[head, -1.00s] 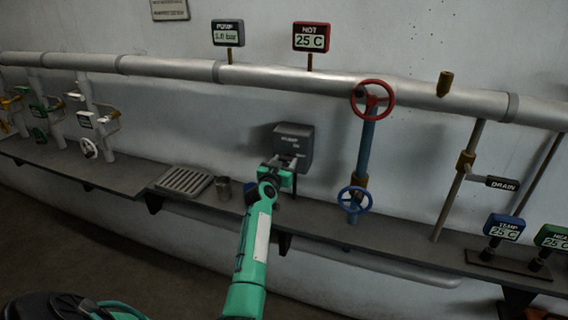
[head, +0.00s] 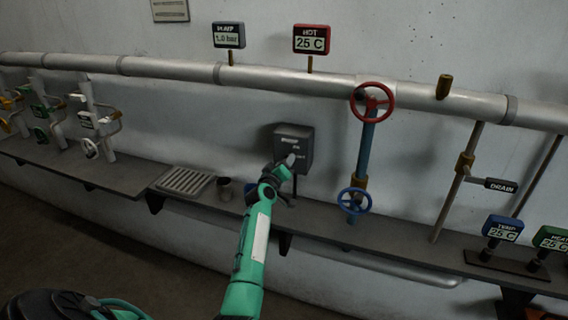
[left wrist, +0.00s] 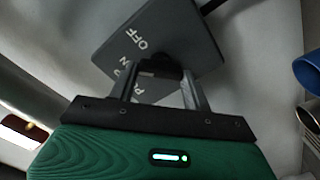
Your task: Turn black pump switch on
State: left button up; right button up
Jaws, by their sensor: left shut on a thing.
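The pump switch is a dark grey box (head: 298,140) on a short post at the back of the shelf, against the wall. In the left wrist view its face (left wrist: 172,32) shows the words ON and OFF, tilted in the picture. My left gripper (head: 287,166) is at the front of the box. In the left wrist view its two fingers (left wrist: 161,80) are shut on the black switch handle (left wrist: 160,67), which sits between them. The fingers partly hide the lettering and the handle. My right gripper is not in view.
A blue pipe with a red wheel (head: 372,101) and a blue wheel (head: 354,201) stands right of the box.

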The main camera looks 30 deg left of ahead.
pick_arm(q)
jog(key=shift+f+n, duration=0.1)
jog(key=shift+n, duration=1.5)
jog(key=o, duration=1)
jog(key=shift+s, duration=0.2)
jog(key=shift+b+v, duration=1.05)
jog(key=shift+v, duration=5.7)
